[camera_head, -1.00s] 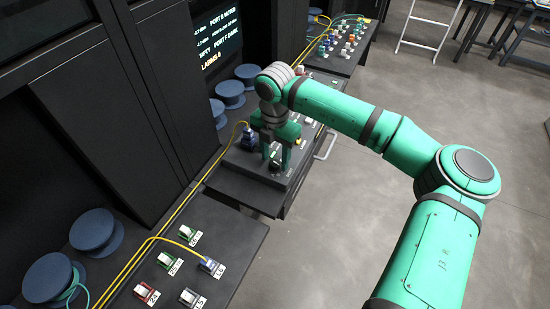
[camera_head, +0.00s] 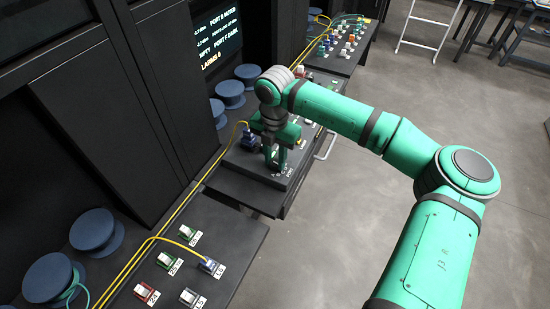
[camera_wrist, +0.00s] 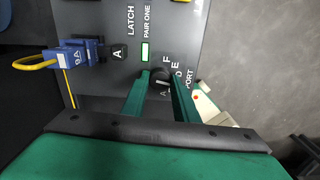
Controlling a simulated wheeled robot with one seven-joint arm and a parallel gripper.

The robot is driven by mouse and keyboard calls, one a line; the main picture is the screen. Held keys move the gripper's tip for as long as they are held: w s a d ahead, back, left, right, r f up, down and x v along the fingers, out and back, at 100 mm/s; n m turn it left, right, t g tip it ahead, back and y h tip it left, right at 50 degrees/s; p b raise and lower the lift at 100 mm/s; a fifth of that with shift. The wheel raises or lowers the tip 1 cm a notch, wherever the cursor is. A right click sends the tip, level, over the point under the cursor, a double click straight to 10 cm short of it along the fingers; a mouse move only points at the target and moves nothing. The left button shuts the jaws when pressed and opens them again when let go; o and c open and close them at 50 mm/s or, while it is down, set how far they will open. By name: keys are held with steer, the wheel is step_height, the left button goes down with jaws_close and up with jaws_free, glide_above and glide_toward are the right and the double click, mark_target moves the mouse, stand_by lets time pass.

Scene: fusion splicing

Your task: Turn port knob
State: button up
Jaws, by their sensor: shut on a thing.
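The port knob (camera_wrist: 160,76) is a small dark round knob on the dark panel, with the letters A, D, E, F and the word PORT printed around it. In the wrist view my gripper (camera_wrist: 159,82) has its two green fingers on either side of the knob, shut on it. The fingers hide part of the knob's sides and some of the lettering. In the head view my gripper (camera_head: 276,160) points down at the front of the panel, and the knob is mostly hidden there.
A blue connector (camera_wrist: 75,57) with a yellow cable is plugged in left of the knob. A screen (camera_head: 217,35) reads several port lines. The near bench (camera_head: 225,235) carries several small connectors.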

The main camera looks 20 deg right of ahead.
mark_target(275, 163)
steer(key=shift+n, duration=2.4)
steer(key=o, duration=1.1)
step_height(275, 163, up, 11)
steer(key=shift+f, duration=0.1)
